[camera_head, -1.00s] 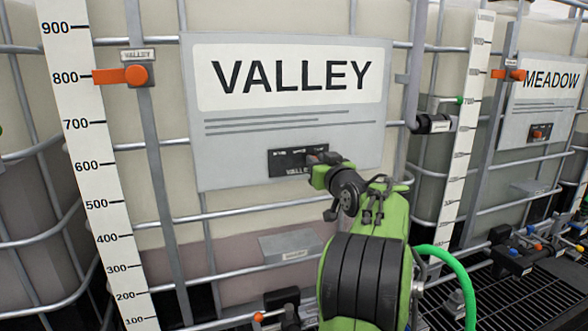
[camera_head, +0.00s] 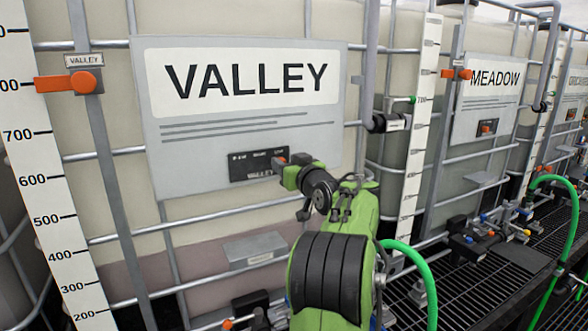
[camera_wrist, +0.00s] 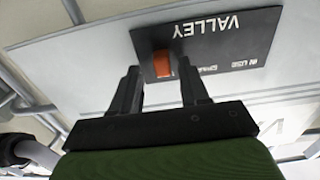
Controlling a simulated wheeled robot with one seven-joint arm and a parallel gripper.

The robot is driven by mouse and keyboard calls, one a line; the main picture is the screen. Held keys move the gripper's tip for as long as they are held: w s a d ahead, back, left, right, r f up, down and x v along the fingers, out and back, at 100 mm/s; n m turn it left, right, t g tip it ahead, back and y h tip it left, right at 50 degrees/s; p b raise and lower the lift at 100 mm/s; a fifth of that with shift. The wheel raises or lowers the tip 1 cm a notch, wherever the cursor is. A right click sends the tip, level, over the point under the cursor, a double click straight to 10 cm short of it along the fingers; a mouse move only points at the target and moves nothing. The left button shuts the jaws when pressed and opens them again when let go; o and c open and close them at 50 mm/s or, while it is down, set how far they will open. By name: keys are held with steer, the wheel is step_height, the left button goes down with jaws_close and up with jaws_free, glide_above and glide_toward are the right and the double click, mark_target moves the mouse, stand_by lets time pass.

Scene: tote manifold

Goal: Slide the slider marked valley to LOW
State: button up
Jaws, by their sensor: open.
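The slider marked VALLEY is a small black panel (camera_head: 253,166) low on the grey VALLEY board. Its orange knob (camera_head: 281,161) stands at the panel's right end, partly covered by my gripper (camera_head: 287,172). In the wrist view the panel (camera_wrist: 232,48) appears upside down, with its orange knob (camera_wrist: 162,64) at the picture's left end. My gripper (camera_wrist: 157,70) is open, its two dark fingers apart, one to either side of the knob in the picture. I cannot tell whether either finger touches it.
An orange pointer (camera_head: 83,82) sits on the tank scale at the left under a VALLEY tag. A MEADOW board (camera_head: 493,98) with its own slider is at the right. Metal cage bars surround the tank. A green hose (camera_head: 425,285) and black grating (camera_head: 478,292) lie lower right.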

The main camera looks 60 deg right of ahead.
steer(key=b+v, duration=0.4)
steer(key=v, duration=1.1)
steer(key=shift+s, duration=0.25)
steer(key=w+a+f+n+g+y, duration=0.1)
steer(key=w+a+f+y, duration=0.25)
steer(key=a, duration=0.55)
steer(key=w+a+f+n+g+y, duration=0.15)
steer(key=a+f, duration=0.25)
steer(key=a, duration=0.4)
steer(key=w+a+f+n+g+y, duration=0.1)
steer(key=w+a+f+g+y, duration=0.2)
steer(key=a, duration=0.6)
steer(key=s+a+f+n+g, duration=0.2)
steer(key=s+a+f+g, duration=0.2)
steer(key=s+a+f, duration=0.8)
steer(key=shift+s+a+f+g+y, duration=0.2)
steer(key=shift+s+f+g+y, duration=0.2)
steer(key=shift+s, duration=0.65)
